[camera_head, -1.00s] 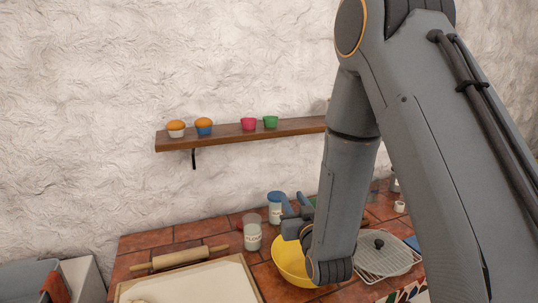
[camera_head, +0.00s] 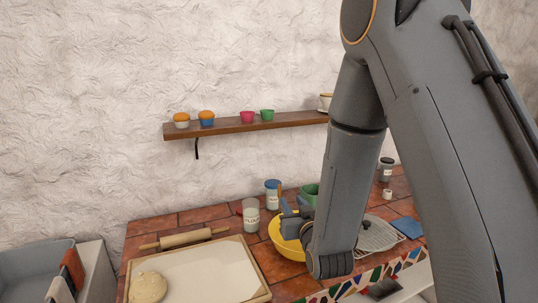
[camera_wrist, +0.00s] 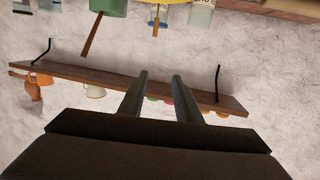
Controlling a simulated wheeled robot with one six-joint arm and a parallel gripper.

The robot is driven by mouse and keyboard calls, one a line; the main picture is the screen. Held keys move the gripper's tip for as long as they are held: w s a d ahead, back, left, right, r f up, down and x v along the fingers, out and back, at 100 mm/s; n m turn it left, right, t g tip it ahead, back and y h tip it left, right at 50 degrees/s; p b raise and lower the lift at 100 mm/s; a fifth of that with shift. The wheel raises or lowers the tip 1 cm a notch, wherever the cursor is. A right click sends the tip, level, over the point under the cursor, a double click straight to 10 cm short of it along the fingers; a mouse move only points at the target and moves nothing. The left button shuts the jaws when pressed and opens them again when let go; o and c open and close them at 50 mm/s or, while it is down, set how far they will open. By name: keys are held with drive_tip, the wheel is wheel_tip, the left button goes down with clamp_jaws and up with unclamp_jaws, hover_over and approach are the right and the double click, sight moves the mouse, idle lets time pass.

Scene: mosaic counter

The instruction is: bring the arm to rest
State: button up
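My grey arm comes down through the right half of the head view, bent, with its wrist low over the counter. My gripper (camera_head: 295,205) points toward the wall, in front of and partly hiding a yellow bowl (camera_head: 285,245). In the wrist view my gripper (camera_wrist: 161,74) shows two dark fingers with a clear gap and nothing between them. It is open and empty. The wrist picture is upside down and faces the wall and shelf.
A wooden shelf (camera_head: 240,126) with muffins and small cups is on the wall. The tiled counter (camera_head: 150,226) holds a board (camera_head: 238,283) with dough (camera_head: 148,287), a rolling pin (camera_head: 185,238), jars and a cooling rack (camera_head: 378,236). A grey bin (camera_head: 32,267) stands left.

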drive_tip(key=s+d+f+m+g+h+b, duration=0.1)
drive_tip(key=s+d+f+g+b, duration=0.2)
drive_tip(key=d+f+g, duration=0.15)
drive_tip(key=s+d+f+g+h+b, duration=0.1)
drive_tip(key=s+d+f+g+b, duration=0.15)
drive_tip(key=f, duration=0.35)
drive_tip(key=s+d+f+g+b, duration=0.1)
drive_tip(key=s+g, duration=0.1)
drive_tip(key=s, duration=0.4)
drive_tip(key=s+d+f+g+b, duration=0.1)
drive_tip(key=s+d+f+g, duration=0.1)
drive_tip(key=s, duration=0.3)
drive_tip(key=s+d+f+m+g+h+b, duration=0.1)
drive_tip(key=s+d+g+b, duration=0.1)
drive_tip(key=s+g, duration=0.2)
drive_tip(key=s, duration=0.2)
drive_tip(key=shift+s+d+f, duration=0.2)
drive_tip(key=shift+s, duration=0.15)
